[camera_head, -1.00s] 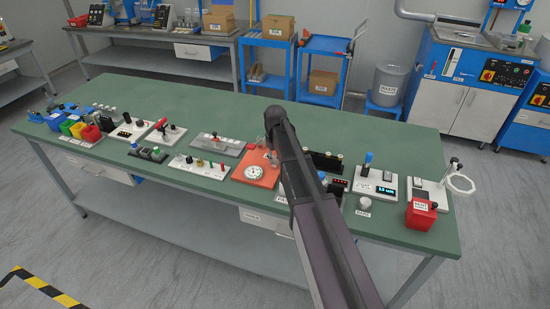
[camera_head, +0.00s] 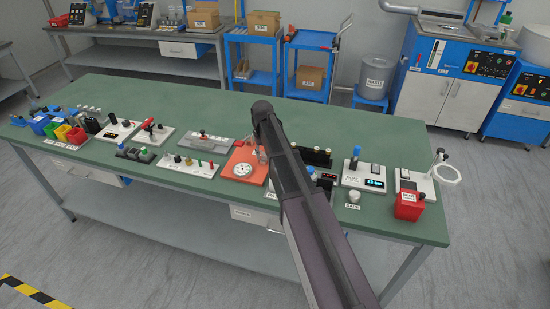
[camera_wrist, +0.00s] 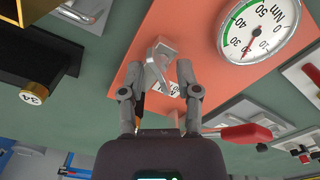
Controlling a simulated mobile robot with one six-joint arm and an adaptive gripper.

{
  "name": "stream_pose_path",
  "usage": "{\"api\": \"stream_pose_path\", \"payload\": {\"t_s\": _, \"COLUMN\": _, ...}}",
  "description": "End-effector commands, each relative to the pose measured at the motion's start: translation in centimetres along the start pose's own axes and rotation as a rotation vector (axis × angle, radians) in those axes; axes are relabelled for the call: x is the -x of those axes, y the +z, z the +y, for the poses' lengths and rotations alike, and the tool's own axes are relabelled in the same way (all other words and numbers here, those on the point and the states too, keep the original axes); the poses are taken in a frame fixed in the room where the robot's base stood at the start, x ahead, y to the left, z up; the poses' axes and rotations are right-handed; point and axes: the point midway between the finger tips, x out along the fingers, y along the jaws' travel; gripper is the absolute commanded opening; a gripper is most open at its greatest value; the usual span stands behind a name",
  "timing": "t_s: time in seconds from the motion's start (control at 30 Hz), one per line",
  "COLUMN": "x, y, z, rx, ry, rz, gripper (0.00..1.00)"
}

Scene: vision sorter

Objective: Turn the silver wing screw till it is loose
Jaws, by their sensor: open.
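The silver wing screw (camera_wrist: 160,50) stands on an orange plate (camera_wrist: 200,22) with a round Nm dial (camera_wrist: 262,28). In the wrist view my gripper (camera_wrist: 161,74) is open, and the screw shows between and just beyond its two fingertips. I cannot tell whether a finger touches it. A white label on the plate is partly hidden behind the screw and a finger. In the head view the orange plate (camera_head: 238,172) lies mid-bench, left of my arm; the arm covers part of that area, and the screw is too small there to read clearly.
Green bench (camera_head: 330,119) carries devices on both sides of the plate. A black block with brass caps (camera_wrist: 36,92) is close by in the wrist view. A red-handled lever (camera_wrist: 245,133) lies nearer my gripper. The bench's back strip is clear.

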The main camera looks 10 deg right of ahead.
Motion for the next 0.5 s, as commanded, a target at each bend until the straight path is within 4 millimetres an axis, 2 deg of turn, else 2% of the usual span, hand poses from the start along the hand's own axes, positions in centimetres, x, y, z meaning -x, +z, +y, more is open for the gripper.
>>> {"api": "stream_pose_path", "payload": {"t_s": 0.5, "x": 0.0, "y": -0.01, "z": -0.05, "rx": -0.341, "ry": 0.0, "rz": 0.0, "gripper": 0.43}}
